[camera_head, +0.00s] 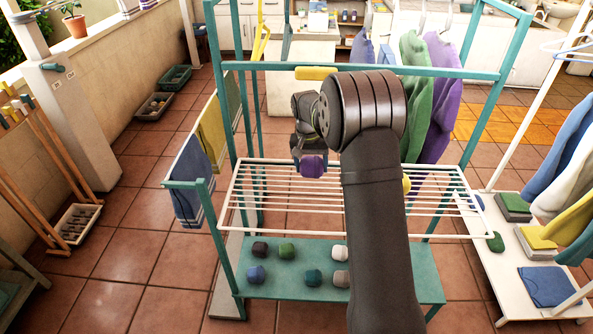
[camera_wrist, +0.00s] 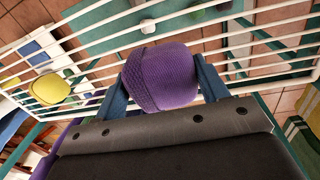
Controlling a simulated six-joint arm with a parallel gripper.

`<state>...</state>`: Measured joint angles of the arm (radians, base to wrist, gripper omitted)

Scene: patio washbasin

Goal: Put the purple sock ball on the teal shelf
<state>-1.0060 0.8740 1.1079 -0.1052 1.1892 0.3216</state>
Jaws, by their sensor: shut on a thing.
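The purple sock ball (camera_head: 313,166) is held in my gripper (camera_head: 312,160), just above the white wire rack near its back edge in the head view. In the wrist view the purple sock ball (camera_wrist: 160,78) sits between the two blue-grey fingers of my gripper (camera_wrist: 163,85), with the white bars behind it. The teal shelf (camera_head: 300,258) lies below the rack, low in the teal frame. Its right part is hidden by my arm.
The white wire rack (camera_head: 265,190) spans the frame above the teal shelf. Several sock balls, including a green one (camera_head: 286,250) and a blue one (camera_head: 256,275), stand on the shelf. Green and purple garments (camera_head: 440,110) hang at the back right. A white bench (camera_head: 520,260) stands right.

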